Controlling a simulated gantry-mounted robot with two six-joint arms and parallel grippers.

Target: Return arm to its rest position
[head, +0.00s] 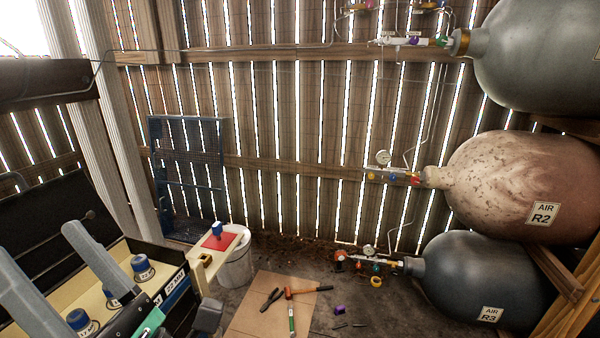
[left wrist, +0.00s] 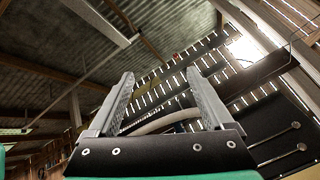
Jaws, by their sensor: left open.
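My left gripper (head: 38,243) is at the lower left of the head view, its two grey fingers spread apart and pointing up and to the left. In the left wrist view, the gripper (left wrist: 160,75) is open, with nothing between its fingers. Its fingers point up toward the corrugated roof (left wrist: 40,50). In the head view it hangs in front of the cream bench box with blue-capped jars (head: 144,268); I cannot tell the exact gap. My right gripper does not show.
A white bucket (head: 237,265) and a cardboard sheet (head: 262,310) with pliers (head: 272,298) and a hammer (head: 305,291) lie on the floor. A blue mesh rack (head: 190,165) leans on the slatted wall.

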